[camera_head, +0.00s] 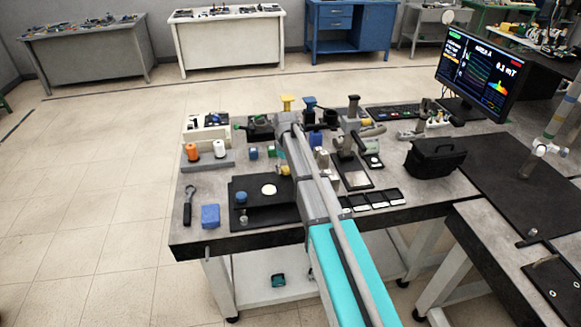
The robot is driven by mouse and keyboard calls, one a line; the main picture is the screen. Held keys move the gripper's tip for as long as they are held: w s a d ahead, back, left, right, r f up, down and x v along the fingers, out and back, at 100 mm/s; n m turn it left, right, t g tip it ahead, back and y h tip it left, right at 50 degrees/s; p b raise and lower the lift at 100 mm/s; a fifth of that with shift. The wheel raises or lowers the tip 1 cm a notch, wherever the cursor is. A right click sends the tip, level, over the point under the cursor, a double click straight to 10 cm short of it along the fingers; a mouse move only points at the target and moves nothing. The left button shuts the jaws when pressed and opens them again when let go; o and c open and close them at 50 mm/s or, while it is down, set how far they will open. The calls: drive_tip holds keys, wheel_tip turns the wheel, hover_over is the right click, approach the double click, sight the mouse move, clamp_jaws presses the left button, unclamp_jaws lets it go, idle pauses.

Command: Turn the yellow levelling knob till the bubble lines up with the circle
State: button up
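A black plate (250,217) lies on the front left part of the table. A round pale disc (269,189) sits on it, perhaps the bubble level; its bubble and circle are too small to make out. A small yellow knob (284,170) shows at the plate's back right, close beside my arm and partly covered by it. A blue knob (242,197) stands at the plate's left. My arm reaches from the bottom of the view over the table, past the plate's right side. I cannot make out my gripper's fingers; the arm hides that area.
Orange and white spools (206,151), a blue block (210,216) and a dark-handled tool (188,206) are left of the plate. Flat black-framed pieces (372,200), a black bag (435,158) and a monitor (481,71) are on the right. Yellow-topped and blue-topped stands crowd the back.

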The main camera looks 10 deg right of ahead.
sight(286, 168)
drive_tip(key=shift+s+d, duration=0.1)
drive_tip(key=shift+s, duration=0.05)
drive_tip(key=shift+r, duration=0.1)
drive_tip(key=shift+r+n+p, duration=0.3)
drive_tip(key=shift+r+p, duration=0.15)
drive_tip(key=shift+p, duration=0.05)
wheel_tip(286, 168, up, 13)
drive_tip(key=n+p, duration=1.2)
drive_tip(key=shift+f+n+p, duration=0.2)
drive_tip(key=shift+n+p, duration=0.1)
drive_tip(key=shift+n, duration=0.1)
drive_tip(key=shift+f, duration=0.15)
wheel_tip(286, 168, down, 14)
drive_tip(key=b, duration=1.3)
drive_tip(key=shift+r+b, duration=0.25)
drive_tip(key=shift+b, duration=0.15)
